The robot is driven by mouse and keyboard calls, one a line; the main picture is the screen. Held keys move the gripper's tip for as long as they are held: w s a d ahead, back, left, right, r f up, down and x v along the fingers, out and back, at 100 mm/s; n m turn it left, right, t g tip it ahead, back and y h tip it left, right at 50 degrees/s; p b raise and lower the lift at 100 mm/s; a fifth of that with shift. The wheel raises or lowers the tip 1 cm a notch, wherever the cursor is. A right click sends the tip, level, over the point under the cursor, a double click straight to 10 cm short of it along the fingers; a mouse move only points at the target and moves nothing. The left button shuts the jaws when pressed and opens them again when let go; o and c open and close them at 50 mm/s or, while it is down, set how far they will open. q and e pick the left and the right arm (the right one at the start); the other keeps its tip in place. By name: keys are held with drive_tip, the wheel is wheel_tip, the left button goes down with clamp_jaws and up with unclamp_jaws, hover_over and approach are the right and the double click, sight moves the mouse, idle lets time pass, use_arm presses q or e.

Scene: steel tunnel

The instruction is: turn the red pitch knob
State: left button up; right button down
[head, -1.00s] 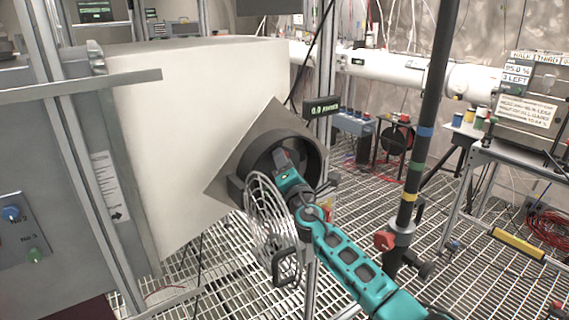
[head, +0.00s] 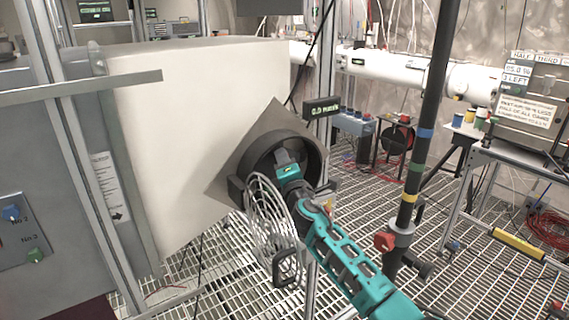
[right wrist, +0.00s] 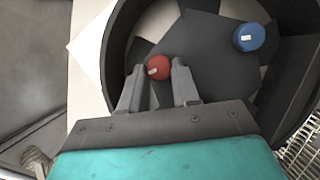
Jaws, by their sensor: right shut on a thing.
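The red pitch knob (right wrist: 159,68) shows in the right wrist view inside a dark round housing, with a small pale mark on its face. My right gripper (right wrist: 160,82) is shut on it, one grey finger on each side. In the head view my right gripper (head: 287,160) reaches into the same round housing (head: 310,146), and the red knob is hidden there. A blue knob (right wrist: 249,37) sits to the right of the red one in the housing. My left gripper is not in view.
A round wire guard (head: 268,222) hangs open just below the housing, close to my right wrist. A black upright pole (head: 425,120) with a red clamp knob (head: 384,241) stands right of my arm. A small display (head: 322,107) is mounted above the housing.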

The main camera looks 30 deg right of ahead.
drive_tip(key=shift+r+m+g, duration=0.15)
drive_tip(key=shift+m+g, duration=0.35)
drive_tip(key=shift+m, duration=0.8)
drive_tip(key=c, duration=0.8)
unclamp_jaws()
